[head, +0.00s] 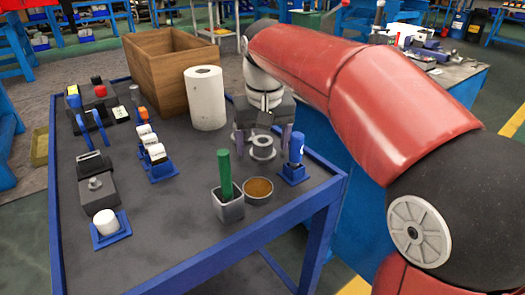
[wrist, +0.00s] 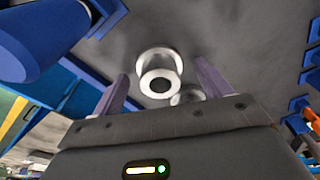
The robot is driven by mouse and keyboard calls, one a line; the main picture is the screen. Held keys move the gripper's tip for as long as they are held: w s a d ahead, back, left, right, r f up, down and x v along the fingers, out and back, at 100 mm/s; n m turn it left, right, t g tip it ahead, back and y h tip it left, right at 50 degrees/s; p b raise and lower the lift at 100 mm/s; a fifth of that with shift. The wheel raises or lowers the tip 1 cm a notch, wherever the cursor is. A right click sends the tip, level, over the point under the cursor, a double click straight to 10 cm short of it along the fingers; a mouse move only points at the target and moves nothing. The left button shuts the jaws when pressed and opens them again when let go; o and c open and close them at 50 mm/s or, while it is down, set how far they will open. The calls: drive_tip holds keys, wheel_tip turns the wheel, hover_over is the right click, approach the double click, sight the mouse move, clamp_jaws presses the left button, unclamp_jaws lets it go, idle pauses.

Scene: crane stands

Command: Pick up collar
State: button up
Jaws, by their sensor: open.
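The collar, a light grey metal ring with a flange and a dark bore, stands on the dark table top in the head view (head: 262,150). In the wrist view the collar (wrist: 159,78) lies just beyond and between the fingertips. My gripper (head: 262,139) is open above and around the collar's place, one purple finger to each side. In the wrist view the gripper (wrist: 163,72) shows both fingers apart, with nothing held. Whether the fingers touch the collar I cannot tell.
A blue bottle in a blue stand (head: 294,160) is close right of the gripper. A grey cup (head: 228,206) with a green stick and a brown-filled bowl (head: 258,190) stand in front. A paper roll (head: 205,98) and wooden box (head: 165,65) stand left and behind.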

drive_tip(key=shift+f, duration=0.1)
drive_tip(key=c, duration=1.4)
